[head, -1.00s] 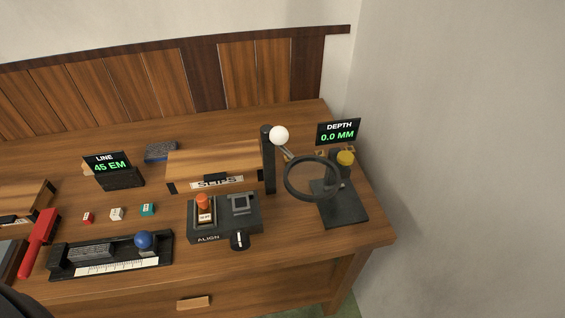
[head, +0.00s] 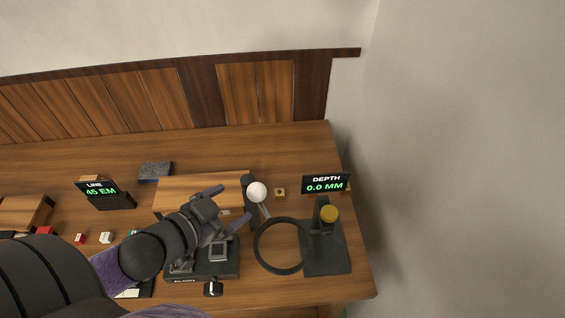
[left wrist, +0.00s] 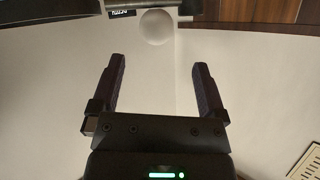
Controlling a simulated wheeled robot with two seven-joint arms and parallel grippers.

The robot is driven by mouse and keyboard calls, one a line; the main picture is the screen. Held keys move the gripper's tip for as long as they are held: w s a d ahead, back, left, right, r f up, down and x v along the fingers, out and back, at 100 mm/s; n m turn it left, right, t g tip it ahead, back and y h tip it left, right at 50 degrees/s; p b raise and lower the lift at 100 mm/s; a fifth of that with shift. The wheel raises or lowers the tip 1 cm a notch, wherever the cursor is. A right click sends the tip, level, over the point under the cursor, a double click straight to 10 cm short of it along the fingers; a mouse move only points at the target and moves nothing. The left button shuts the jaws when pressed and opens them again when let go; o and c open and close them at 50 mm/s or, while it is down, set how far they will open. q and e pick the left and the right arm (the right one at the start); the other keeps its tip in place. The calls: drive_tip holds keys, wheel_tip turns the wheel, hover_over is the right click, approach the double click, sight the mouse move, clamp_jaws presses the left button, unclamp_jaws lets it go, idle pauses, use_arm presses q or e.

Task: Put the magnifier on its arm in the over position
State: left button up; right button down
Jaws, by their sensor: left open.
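The magnifier (head: 256,246) is a black ring, in the head view seen between the align block (head: 228,271) and the depth gauge stand (head: 335,262), its right edge overlapping the stand's base. My right gripper is not in view.
My left arm hides part of the wooden slips box (head: 190,187) and the align block. A line display (head: 97,189) is at the left. The desk behind is mostly clear.

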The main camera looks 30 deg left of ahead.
sight(251, 196)
use_arm(q)
drive_tip(key=shift+w+f, duration=0.25)
drive_tip(key=shift+w, duration=0.2)
drive_tip(key=shift+w+d+f+b, duration=0.5)
drive_tip(key=shift+w+d+b, duration=0.1)
drive_tip(key=shift+w, duration=0.05)
drive_tip(key=shift+x, duration=0.9)
drive_tip(key=x, duration=0.2)
drive_tip(key=shift+w+a+f+b, duration=0.15)
drive_tip(key=shift+w+b, duration=0.15)
drive_tip(key=shift+w, duration=0.1)
drive_tip(key=shift+w+f, duration=0.1)
drive_tip(key=shift+w, duration=0.15)
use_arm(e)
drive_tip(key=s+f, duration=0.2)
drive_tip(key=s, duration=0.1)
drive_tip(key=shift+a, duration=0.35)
use_arm(q)
clamp_jaws()
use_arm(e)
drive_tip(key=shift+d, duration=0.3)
use_arm(q)
drive_tip(key=shift+d, duration=0.2)
